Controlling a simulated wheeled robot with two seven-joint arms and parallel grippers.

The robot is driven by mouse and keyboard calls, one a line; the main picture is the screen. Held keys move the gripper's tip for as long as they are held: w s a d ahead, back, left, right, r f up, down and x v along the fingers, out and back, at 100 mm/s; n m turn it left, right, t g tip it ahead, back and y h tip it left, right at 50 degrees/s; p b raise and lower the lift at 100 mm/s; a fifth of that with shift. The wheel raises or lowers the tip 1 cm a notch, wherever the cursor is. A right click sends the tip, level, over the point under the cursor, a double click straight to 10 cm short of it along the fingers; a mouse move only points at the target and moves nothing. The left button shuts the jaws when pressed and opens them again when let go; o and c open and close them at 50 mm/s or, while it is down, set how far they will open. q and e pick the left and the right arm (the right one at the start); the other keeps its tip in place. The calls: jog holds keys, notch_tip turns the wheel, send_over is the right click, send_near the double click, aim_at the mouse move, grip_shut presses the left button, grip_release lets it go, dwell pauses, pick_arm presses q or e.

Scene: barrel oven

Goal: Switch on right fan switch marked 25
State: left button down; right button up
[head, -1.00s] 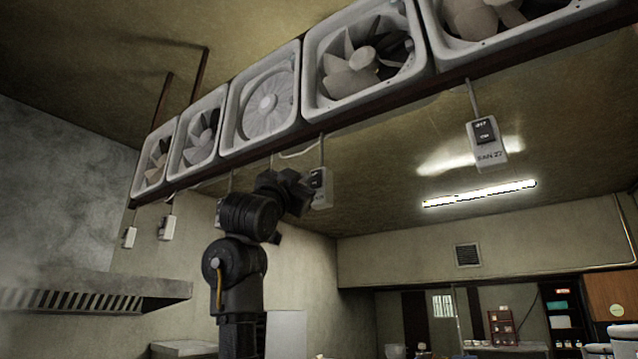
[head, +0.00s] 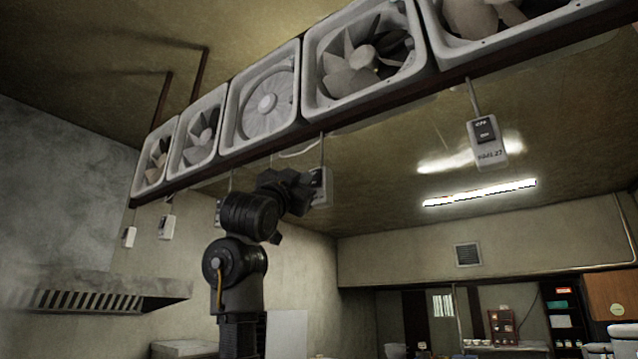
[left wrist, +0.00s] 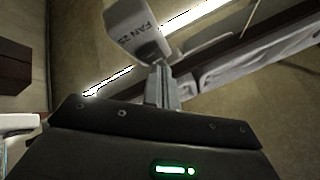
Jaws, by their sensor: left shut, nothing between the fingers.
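A pale switch box (head: 323,190) hangs on a cord below the row of fans in the head view. In the left wrist view the box (left wrist: 135,32) is marked FAN and a number starting with 2; its last digit is hard to read. My left gripper (head: 309,190) is shut and empty, its tips right at the front of this box, covering most of its dark switch. In the left wrist view the closed fingers (left wrist: 160,84) reach up to the box; I cannot tell whether they touch. The switch's position is hidden. My right gripper is not in view.
Another switch box (head: 487,142), marked 27, hangs to the right. Two small boxes (head: 167,227) (head: 130,237) hang at the left. Several framed fans (head: 360,62) line the beam (head: 400,86) above. A metal hood (head: 90,294) is at lower left.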

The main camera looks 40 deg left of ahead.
pick_arm(q)
jog(key=shift+w, duration=0.25)
dwell(0.6)
jog(key=shift+w, duration=0.2)
jog(key=shift+w+f, duration=0.1)
jog(key=shift+w, duration=0.25)
dwell(0.8)
jog(key=shift+s, duration=0.2)
jog(key=shift+s+b, duration=0.45)
jog(key=shift+s, duration=0.25)
